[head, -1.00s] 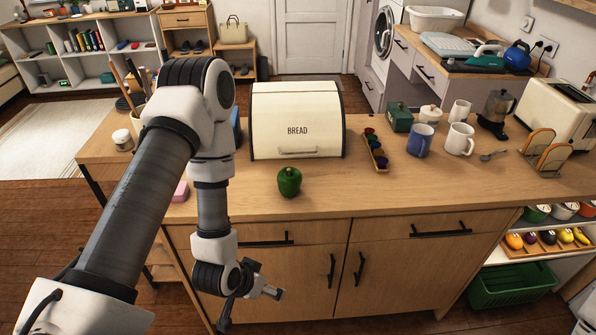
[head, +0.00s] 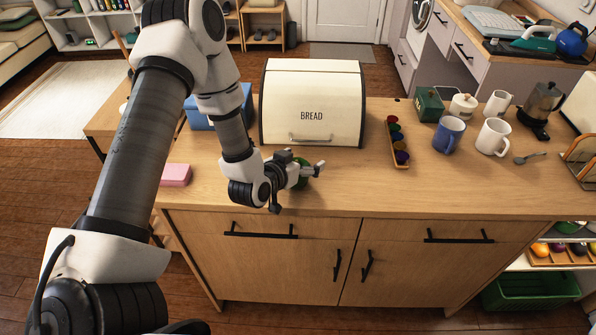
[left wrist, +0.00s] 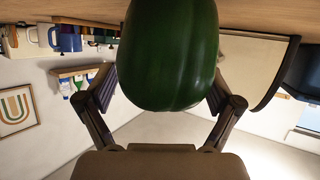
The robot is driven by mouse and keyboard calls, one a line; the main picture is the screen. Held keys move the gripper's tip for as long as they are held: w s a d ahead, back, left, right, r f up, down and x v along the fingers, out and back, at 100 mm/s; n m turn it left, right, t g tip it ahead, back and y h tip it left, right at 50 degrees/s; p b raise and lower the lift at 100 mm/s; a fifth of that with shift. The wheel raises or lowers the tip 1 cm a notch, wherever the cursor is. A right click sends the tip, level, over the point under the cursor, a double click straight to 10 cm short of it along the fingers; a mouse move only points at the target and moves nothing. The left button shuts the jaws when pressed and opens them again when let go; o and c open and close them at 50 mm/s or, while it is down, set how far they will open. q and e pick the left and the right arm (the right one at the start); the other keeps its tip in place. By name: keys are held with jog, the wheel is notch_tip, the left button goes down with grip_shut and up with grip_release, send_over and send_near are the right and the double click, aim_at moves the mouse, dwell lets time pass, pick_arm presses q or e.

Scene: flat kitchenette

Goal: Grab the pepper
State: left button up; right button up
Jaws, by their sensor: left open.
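The green pepper (head: 303,171) stands on the wooden counter in front of the bread box and is partly hidden by my left gripper (head: 297,182) in the head view. In the left wrist view the pepper (left wrist: 168,50) is large, its smooth dark green side filling the space between the two fingers. My left gripper (left wrist: 160,88) is open there, with one finger on each side of the pepper. I cannot tell whether the fingers touch it. My right gripper is not in view.
The cream bread box (head: 312,105) stands close behind the pepper. A tray of small coloured cups (head: 397,143), a blue mug (head: 448,135) and a white mug (head: 493,137) are to the right. A pink block (head: 176,175) lies to the left. The front right counter is clear.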

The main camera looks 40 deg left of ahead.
pick_arm(q)
jog(key=shift+s, duration=0.15)
jog(key=shift+c, duration=1.3)
jog(key=c, duration=1.1)
jog(key=shift+c, duration=0.2)
